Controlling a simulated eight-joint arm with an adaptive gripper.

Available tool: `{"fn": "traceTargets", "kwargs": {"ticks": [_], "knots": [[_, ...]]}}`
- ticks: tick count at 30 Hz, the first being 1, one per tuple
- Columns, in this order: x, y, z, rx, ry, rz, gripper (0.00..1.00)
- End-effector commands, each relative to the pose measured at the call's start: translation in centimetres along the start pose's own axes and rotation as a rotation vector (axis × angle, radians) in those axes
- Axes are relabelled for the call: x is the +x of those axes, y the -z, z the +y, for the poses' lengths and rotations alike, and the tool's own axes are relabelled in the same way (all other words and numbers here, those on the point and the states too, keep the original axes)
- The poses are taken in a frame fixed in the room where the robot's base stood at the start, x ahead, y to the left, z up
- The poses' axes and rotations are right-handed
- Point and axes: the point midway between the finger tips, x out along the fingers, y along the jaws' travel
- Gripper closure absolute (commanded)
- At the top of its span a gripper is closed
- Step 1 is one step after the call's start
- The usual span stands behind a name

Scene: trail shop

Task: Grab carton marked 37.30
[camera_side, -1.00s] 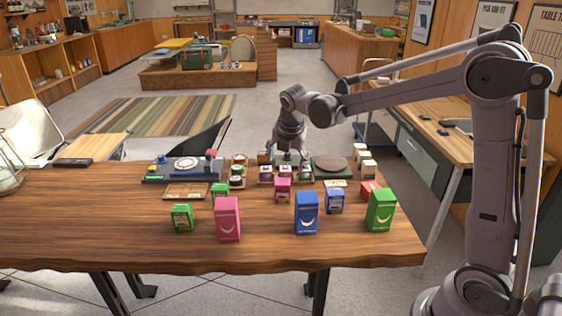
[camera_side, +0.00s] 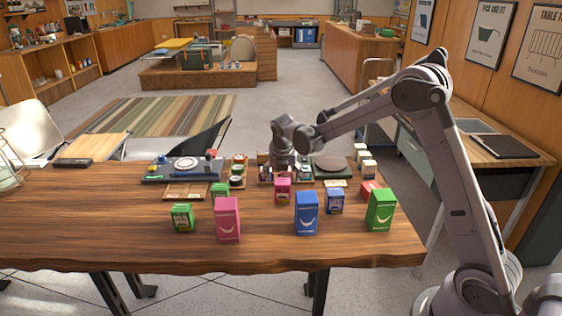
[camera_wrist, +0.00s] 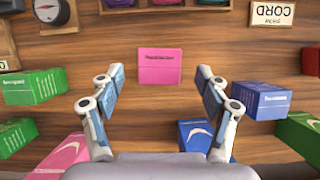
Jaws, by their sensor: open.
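Several cartons stand on the wooden table, and I cannot read a 37.30 mark on any. A small pink carton (camera_side: 282,191) stands mid-table; its top (camera_wrist: 160,66) lies between and just beyond my fingertips in the wrist view. A large pink carton (camera_side: 227,219), a large blue carton (camera_side: 306,214), a small blue carton (camera_side: 335,201) and a large green carton (camera_side: 381,210) stand around it. Small green cartons (camera_side: 181,217) (camera_side: 219,193) stand at the left. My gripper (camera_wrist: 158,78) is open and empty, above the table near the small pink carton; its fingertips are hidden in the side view.
A wooden tray (camera_side: 186,192) and a scale-like device (camera_side: 184,166) lie at the back left. A compass-like dial (camera_wrist: 50,11) lies at the wrist view's top left. The table's left front is clear.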

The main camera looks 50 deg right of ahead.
Motion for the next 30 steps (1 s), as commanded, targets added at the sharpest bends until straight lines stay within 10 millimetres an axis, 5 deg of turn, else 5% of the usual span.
{"fn": "traceTargets", "kwargs": {"ticks": [7, 17, 24, 30], "knots": [[3.3, 0.2, 0.0, 0.002, 0.0, 0.0, 0.25], [3.9, 0.2, 0.1, 0.001, 0.0, 0.0, 0.25], [3.9, 0.2, 0.1, 0.001, 0.0, 0.0, 0.87], [3.9, 0.2, 0.1, 0.001, 0.0, -0.001, 0.87]]}}
